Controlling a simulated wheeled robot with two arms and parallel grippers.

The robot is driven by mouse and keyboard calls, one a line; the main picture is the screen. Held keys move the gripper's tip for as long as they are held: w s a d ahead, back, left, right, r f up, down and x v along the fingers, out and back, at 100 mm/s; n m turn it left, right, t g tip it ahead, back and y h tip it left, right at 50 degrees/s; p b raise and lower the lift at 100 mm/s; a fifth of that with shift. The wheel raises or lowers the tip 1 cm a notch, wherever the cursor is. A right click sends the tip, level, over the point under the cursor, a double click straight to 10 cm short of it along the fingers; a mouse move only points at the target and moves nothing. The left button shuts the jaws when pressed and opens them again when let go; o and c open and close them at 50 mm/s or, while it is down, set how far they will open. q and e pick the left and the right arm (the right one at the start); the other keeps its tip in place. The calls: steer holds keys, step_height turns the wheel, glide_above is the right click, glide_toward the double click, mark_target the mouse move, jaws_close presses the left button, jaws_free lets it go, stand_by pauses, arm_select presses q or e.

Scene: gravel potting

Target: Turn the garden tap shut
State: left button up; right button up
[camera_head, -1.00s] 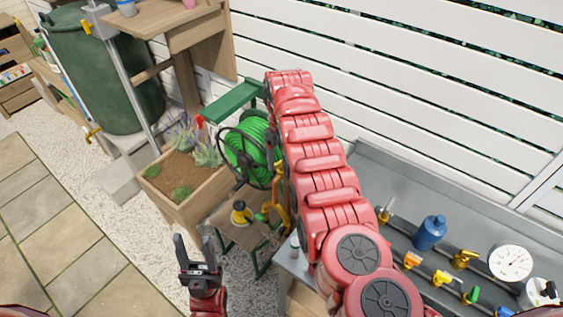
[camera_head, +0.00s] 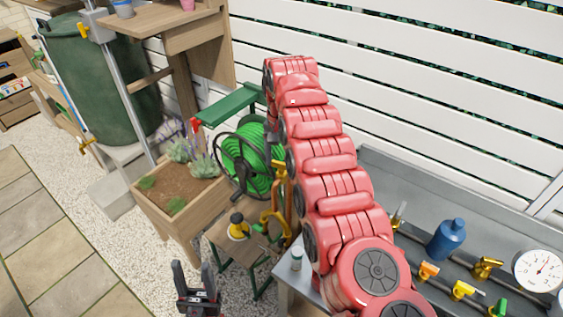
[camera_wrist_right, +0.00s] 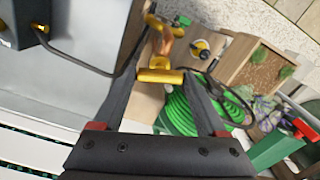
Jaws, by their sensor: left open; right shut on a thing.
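The brass garden tap (camera_wrist_right: 160,74) shows in the right wrist view, with its crossbar handle lying between the tips of my right gripper (camera_wrist_right: 161,78). The fingers are shut on the handle. In the head view, the yellow-orange tap (camera_head: 275,214) stands left of my red right arm, near the hose reel. My right gripper is hidden behind that arm there. My left gripper (camera_head: 196,275) is open and empty, low in the head view, its fingers pointing up.
A green hose reel (camera_head: 246,162) and a wooden planter (camera_head: 168,205) stand beside the tap. A small yellow-and-black bottle (camera_head: 238,226) is on a low stand. The grey bench (camera_head: 410,190) at right holds a blue bottle (camera_head: 446,240), brass valves and a gauge (camera_head: 539,270).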

mark_target(282, 162)
steer(key=shift+w+r+m, duration=0.1)
steer(key=shift+r+m, duration=0.05)
steer(key=shift+m, duration=1.55)
steer(key=o, duration=1.3)
steer(key=shift+r, duration=0.45)
step_height(282, 162, up, 16)
steer(key=p, duration=1.5)
steer(key=shift+r, duration=0.2)
